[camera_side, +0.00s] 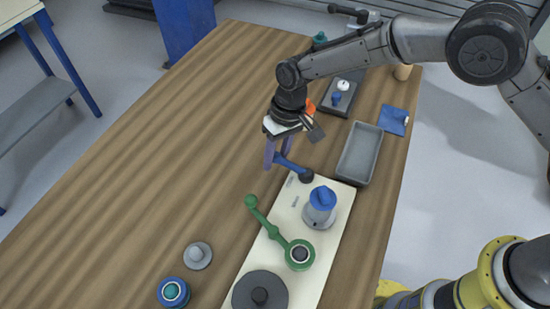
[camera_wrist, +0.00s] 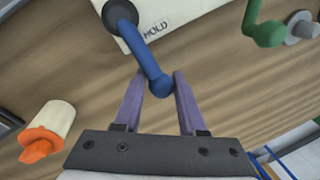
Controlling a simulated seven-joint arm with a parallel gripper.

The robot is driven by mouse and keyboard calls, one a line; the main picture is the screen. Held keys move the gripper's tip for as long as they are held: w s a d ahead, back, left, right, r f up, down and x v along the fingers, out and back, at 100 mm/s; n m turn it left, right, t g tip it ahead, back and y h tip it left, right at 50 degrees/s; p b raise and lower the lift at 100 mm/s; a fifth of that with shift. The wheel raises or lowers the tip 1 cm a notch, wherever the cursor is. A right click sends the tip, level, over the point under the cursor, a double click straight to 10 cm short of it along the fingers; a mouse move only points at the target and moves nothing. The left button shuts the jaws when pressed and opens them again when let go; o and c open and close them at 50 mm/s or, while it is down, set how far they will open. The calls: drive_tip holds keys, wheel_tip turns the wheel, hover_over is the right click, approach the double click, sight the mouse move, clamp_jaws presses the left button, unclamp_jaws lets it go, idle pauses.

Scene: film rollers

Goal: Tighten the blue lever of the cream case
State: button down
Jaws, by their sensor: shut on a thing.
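The cream case (camera_side: 287,220) lies flat on the wooden table and also shows in the wrist view (camera_wrist: 180,14). Its blue lever (camera_side: 291,164) reaches left from a dark hub (camera_side: 306,175) at the case's far end. In the wrist view the lever (camera_wrist: 146,58) runs from the hub down to a round knob (camera_wrist: 161,85). My gripper (camera_side: 276,158) has two purple fingers, one on each side of the lever's knob end; in the wrist view the gripper (camera_wrist: 163,82) is shut on that knob. The word HOLD is printed on the case near the hub.
The case also carries a green lever (camera_side: 268,226), a blue-topped grey cylinder (camera_side: 320,205) and a dark round knob (camera_side: 260,290). A grey tray (camera_side: 360,152) stands to the right. An orange-and-white object (camera_wrist: 47,132) lies near my gripper. The table's left side is clear.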

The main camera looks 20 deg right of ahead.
drive_tip(key=shift+r, duration=0.1)
idle(0.4)
drive_tip(key=c, duration=0.5)
unclamp_jaws()
drive_tip(key=d+r, duration=0.1)
drive_tip(key=r, duration=0.8)
drive_tip(key=d+r, duration=0.1)
drive_tip(key=r, duration=0.3)
drive_tip(key=shift+w+d+r, duration=0.25)
drive_tip(key=shift+w+d, duration=0.05)
drive_tip(key=shift+d, duration=0.05)
